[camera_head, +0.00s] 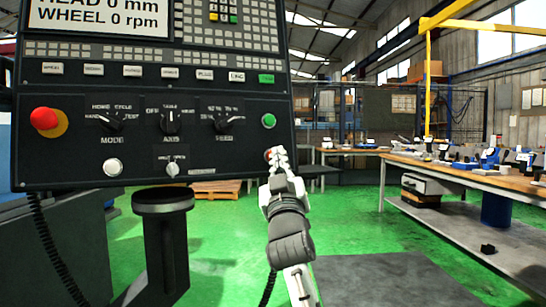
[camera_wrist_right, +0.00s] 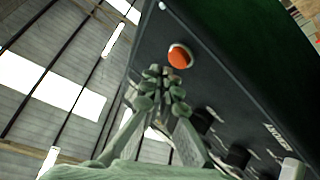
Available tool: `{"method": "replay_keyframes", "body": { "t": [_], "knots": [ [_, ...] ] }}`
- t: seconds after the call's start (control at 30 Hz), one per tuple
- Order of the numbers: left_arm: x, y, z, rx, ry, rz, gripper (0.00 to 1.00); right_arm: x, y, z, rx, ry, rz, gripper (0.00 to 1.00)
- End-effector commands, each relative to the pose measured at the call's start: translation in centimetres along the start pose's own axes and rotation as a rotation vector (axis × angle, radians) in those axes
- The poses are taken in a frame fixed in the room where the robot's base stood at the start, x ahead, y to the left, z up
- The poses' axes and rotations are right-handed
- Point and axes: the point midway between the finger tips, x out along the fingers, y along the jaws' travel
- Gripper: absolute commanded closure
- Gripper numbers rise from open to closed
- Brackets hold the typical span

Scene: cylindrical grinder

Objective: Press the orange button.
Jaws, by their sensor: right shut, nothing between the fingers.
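The orange button (camera_wrist_right: 180,56) has a pale ring and sits on the dark control panel in the right wrist view. In the head view only a small reddish patch of it (camera_head: 267,155) shows at the panel's lower right, mostly hidden behind my fingers. My right gripper (camera_head: 276,154) is shut and empty at that lower right corner. In the right wrist view its fingertips (camera_wrist_right: 164,74) are together just beside and below the button; I cannot tell whether they touch it. My left gripper is not in view.
The control panel (camera_head: 215,165) also carries a green button (camera_head: 268,121), a white button (camera_head: 112,168), rotary knobs and a large red mushroom button (camera_head: 44,118) at left. A workbench (camera_head: 465,177) stands at right. Green floor lies open between.

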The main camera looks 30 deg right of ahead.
Motion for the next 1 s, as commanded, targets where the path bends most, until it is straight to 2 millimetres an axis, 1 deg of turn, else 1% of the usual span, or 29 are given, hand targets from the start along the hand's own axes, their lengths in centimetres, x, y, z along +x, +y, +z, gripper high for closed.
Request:
{"method": "replay_keyframes", "body": {
  "t": [0.5,1.0],
  "knots": [
    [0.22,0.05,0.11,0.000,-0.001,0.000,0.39,0.60,-0.43,0.45,0.001,0.000,0.000,1.00],
    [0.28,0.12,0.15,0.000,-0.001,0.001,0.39,0.74,-0.53,0.55,0.000,0.000,0.000,1.00]
  ]
}}
